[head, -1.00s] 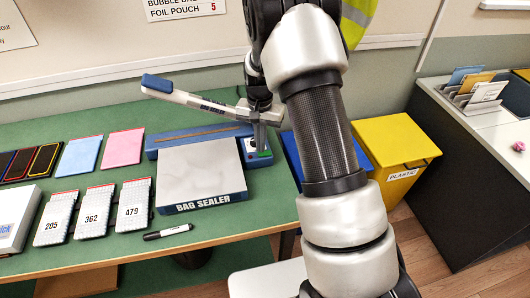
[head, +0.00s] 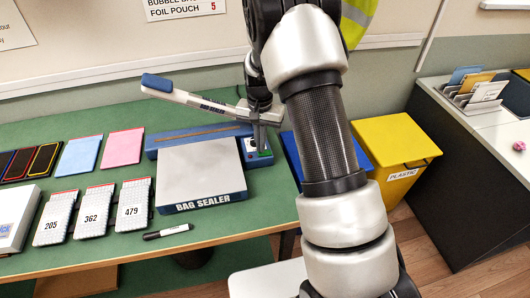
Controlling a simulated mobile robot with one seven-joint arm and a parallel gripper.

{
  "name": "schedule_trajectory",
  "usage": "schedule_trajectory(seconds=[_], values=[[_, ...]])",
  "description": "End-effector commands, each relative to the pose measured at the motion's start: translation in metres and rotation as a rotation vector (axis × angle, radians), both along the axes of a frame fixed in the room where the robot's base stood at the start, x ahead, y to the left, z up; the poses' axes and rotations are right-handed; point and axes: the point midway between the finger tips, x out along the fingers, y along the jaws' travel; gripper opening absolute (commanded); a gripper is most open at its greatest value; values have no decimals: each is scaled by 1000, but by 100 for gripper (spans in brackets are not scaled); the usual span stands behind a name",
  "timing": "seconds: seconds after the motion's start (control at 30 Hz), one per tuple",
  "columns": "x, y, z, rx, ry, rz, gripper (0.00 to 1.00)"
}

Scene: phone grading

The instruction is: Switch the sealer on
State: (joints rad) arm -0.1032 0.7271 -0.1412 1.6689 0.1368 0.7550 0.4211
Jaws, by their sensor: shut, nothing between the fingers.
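The bag sealer (head: 203,172) stands on the green table, with a grey top plate, a blue base and its name on the front. Its lever arm (head: 190,98) is raised, with a blue handle at the left end. A small panel with a green part (head: 264,153) is at the right end of the base.
Bubble pouches marked 205 (head: 53,219), 362 (head: 93,212) and 479 (head: 133,204) lie left of the sealer. A black marker (head: 168,231) lies in front. A yellow bin (head: 398,150) and a blue bin (head: 292,155) stand right of the table.

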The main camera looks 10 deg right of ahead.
Motion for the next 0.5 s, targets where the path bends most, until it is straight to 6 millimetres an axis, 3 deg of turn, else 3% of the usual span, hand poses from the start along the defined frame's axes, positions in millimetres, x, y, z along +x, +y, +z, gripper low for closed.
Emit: schedule_trajectory(seconds=[0.5], values=[[0, 0, -9, 0, 0, 0, 0]])
